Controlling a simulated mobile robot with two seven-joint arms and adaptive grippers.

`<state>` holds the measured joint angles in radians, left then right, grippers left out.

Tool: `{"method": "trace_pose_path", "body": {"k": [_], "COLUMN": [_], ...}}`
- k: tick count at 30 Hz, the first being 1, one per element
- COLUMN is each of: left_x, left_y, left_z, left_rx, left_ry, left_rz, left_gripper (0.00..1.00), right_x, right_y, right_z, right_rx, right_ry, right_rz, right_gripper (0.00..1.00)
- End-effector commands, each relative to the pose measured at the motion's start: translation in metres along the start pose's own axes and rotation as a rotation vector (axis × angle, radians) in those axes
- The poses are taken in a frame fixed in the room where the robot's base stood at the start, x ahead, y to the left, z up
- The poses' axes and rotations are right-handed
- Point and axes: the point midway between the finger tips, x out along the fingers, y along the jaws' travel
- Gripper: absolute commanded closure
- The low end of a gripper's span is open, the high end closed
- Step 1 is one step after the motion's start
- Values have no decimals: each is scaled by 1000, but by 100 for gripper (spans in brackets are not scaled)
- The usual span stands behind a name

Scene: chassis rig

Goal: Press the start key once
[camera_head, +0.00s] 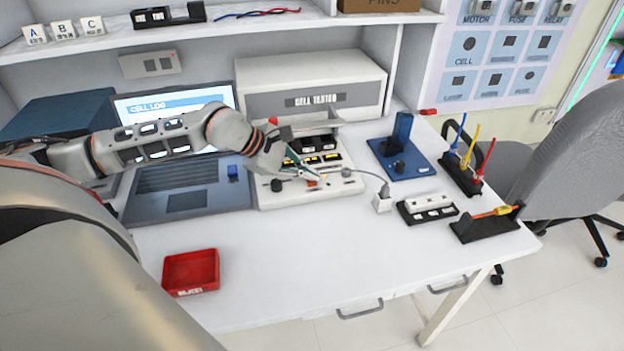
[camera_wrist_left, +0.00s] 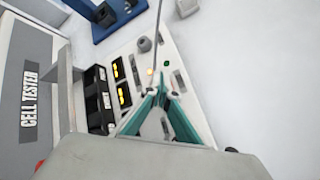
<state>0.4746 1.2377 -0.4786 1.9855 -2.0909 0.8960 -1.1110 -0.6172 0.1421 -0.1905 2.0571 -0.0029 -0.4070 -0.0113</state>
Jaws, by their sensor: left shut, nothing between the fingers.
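The white cell tester (camera_head: 310,92) stands at the back of the desk, with its low control panel (camera_head: 275,198) in front. The panel carries yellow-lit displays (camera_wrist_left: 121,82), a dark knob (camera_head: 276,185) and small orange and green lights (camera_wrist_left: 150,71). My left gripper (camera_head: 318,182) is shut and empty over the panel's front right part. Its teal fingertips (camera_wrist_left: 166,90) are close to the panel's front edge; I cannot tell whether they touch it. I cannot make out the start key; the gripper may hide it. My right gripper is out of view.
A laptop (camera_head: 180,190) stands left of the panel. A red tray (camera_head: 190,272) lies at the front. The front middle of the desk is clear.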

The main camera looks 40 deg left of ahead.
Motion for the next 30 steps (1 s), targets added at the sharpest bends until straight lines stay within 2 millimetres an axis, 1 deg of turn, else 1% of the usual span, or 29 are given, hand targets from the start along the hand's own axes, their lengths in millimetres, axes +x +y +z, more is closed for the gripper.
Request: {"method": "trace_pose_path", "body": {"k": [7, 18, 30], "left_x": [-1, -12, -14], "left_y": [0, 9, 10], "left_z": [0, 9, 10], "left_rx": [-1, 0, 0], "left_ry": [1, 0, 0], "left_rz": [-1, 0, 0], "left_gripper": [100, 100, 100], "right_x": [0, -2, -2], "right_y": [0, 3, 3], "right_z": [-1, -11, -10], "right_rx": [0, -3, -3], "right_ry": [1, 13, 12], "right_rz": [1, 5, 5], "right_gripper": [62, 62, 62]}}
